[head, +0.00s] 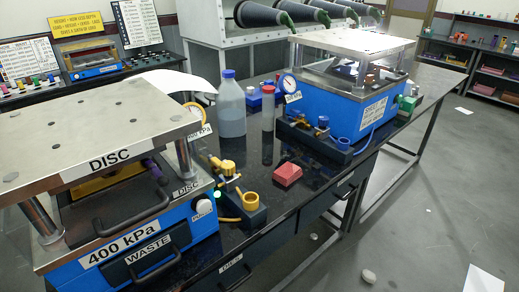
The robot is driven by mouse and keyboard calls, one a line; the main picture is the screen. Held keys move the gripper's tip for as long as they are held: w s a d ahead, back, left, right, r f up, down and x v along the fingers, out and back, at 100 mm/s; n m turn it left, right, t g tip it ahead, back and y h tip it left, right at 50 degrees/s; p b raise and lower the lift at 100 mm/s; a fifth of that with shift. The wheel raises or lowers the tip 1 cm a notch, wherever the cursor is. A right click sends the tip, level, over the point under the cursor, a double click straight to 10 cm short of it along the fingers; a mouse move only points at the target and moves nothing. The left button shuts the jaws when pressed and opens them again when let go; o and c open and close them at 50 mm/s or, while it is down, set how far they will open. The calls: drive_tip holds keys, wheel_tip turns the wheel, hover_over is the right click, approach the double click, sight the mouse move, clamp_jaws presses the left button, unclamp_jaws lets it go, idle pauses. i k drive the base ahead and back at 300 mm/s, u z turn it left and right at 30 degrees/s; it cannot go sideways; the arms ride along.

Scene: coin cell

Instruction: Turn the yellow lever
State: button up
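Yellow valve parts (231,182) stand on a small dark block (251,215) at the right side of the blue press labelled DISC (190,226). A yellow ring-shaped piece (250,201) sits on the same block. A green light shows beside them. Another yellow curved part (194,106) shows behind the press, partly hidden by its top plate. I cannot tell clearly which yellow part is the lever or how it is turned. My gripper is not in view.
The DISC press's steel top plate (95,132) fills the left. A red block (287,174), a blue-capped bottle (231,108) and a red-capped tube (268,134) stand on the black bench. A second blue press (340,107) stands farther back. Floor at right is mostly clear.

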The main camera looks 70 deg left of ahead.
sight(215, 161)
drive_tip(key=u, duration=0.05)
drive_tip(key=i, duration=0.1)
drive_tip(key=u, duration=2.9)
